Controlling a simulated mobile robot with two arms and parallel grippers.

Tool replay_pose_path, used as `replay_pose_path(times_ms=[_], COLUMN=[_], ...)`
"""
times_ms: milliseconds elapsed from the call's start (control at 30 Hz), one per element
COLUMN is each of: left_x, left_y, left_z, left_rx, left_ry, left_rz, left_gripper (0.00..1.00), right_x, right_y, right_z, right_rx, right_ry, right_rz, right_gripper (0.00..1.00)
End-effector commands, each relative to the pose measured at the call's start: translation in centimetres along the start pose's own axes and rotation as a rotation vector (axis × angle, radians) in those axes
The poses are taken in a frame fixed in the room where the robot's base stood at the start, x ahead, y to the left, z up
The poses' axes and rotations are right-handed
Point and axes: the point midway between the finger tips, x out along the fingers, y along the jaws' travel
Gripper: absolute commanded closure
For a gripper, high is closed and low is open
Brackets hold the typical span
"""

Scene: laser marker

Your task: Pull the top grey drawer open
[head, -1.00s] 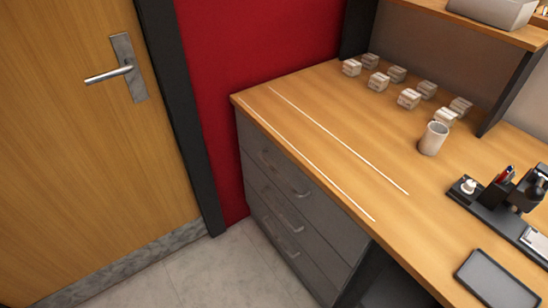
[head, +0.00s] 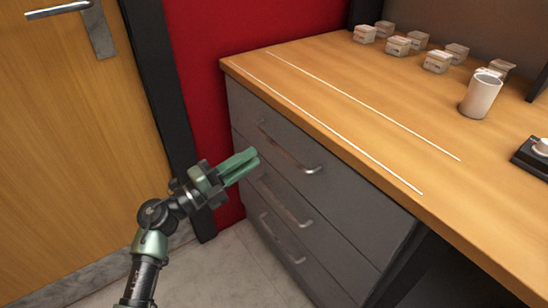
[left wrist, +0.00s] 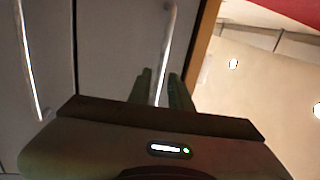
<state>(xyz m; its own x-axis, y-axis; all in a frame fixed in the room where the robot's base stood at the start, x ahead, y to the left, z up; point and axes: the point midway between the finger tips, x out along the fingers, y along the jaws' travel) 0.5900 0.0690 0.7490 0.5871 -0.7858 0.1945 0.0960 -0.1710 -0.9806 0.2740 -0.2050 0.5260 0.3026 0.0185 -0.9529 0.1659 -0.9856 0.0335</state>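The top grey drawer (head: 345,195) is shut, just under the wooden desktop. Its curved metal handle (head: 290,154) is in plain view. My left gripper (head: 250,163) reaches in from the left in front of the drawer stack, its green fingers pointing at the drawer fronts with a narrow gap between them. In the left wrist view, the handle nearest the desk edge (left wrist: 166,45) lines up with the gap between my left gripper's fingers (left wrist: 160,75). I cannot tell whether the fingers are around it or still apart from it. My right gripper is not in view.
Two lower grey drawers with handles (head: 285,203) (head: 282,240) are shut below. The wooden desk (head: 330,80) carries several small boxes and a white cup (head: 481,95). A wooden door (head: 70,150) stands at the left. The floor before the drawers is clear.

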Motion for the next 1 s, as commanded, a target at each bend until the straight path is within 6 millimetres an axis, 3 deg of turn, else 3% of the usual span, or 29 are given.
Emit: replay_pose_path(times_ms=[167,500,700,933,1000], left_x=[1.6,6.7,7.9,7.9,7.9], left_y=[-0.4,-0.3,-0.3,-0.3,-0.2], left_z=[-0.3,-0.3,-0.4,-0.4,-0.4], left_rx=[0.028,0.024,0.024,0.025,0.024], left_ry=[0.016,0.014,0.013,0.013,0.013], left_rz=[0.003,0.002,0.004,0.005,0.005], left_gripper=[0.80,0.80,0.80,0.80,1.00], right_x=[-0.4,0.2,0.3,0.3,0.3], right_y=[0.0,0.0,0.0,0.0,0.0], right_z=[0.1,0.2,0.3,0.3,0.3], right_rx=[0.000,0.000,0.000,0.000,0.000], right_ry=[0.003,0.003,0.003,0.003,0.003], right_rz=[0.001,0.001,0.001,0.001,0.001], right_gripper=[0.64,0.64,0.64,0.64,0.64])
